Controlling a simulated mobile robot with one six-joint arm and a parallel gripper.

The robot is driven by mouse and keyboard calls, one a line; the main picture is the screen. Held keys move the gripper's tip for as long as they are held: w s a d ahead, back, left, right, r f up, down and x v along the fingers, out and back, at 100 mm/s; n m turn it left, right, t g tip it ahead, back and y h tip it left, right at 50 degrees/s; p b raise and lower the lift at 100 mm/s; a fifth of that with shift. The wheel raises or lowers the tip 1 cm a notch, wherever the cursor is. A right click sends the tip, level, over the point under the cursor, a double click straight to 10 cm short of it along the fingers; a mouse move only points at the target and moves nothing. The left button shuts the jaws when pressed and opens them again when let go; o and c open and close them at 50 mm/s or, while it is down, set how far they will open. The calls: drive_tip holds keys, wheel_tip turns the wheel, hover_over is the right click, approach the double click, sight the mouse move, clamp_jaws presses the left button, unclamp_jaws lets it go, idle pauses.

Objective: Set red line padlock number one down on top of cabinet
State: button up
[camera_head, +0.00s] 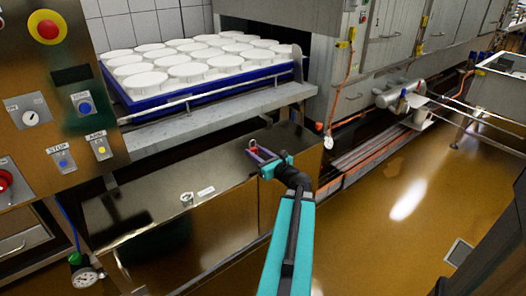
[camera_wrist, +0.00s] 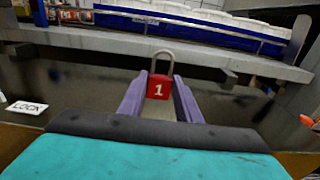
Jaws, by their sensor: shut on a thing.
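The red padlock (camera_wrist: 159,88) has a white number 1 on its face and a grey shackle pointing up. It sits upright between the two purple fingers of my gripper (camera_wrist: 158,98), which is shut on it. In the head view the padlock (camera_head: 253,147) shows small and red at the tip of my gripper (camera_head: 259,154). The cabinet (camera_head: 180,190) is a brown metal body with a dark, shiny top, below the grey ledge. My gripper is over the right part of the cabinet top; I cannot tell whether the padlock touches it.
A blue tray (camera_head: 205,97) of white moulds (camera_head: 147,82) rests on the grey ledge (camera_head: 215,121) above and behind. A control panel (camera_head: 55,100) stands at left. Brown floor (camera_head: 420,195) is open at right.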

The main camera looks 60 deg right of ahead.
hover_over(262, 156)
drive_tip(key=shift+f, duration=0.4)
drive_tip(key=shift+f, duration=0.1)
idle(0.4)
drive_tip(key=shift+f+b, duration=0.6)
drive_tip(key=shift+f, duration=1.05)
drive_tip(key=shift+f, duration=0.15)
drive_tip(key=o, duration=1.1)
drive_tip(key=shift+r, duration=0.2)
drive_tip(key=p+v, duration=0.1)
drive_tip(key=v, duration=1.1)
drive_tip(key=shift+f, duration=0.1)
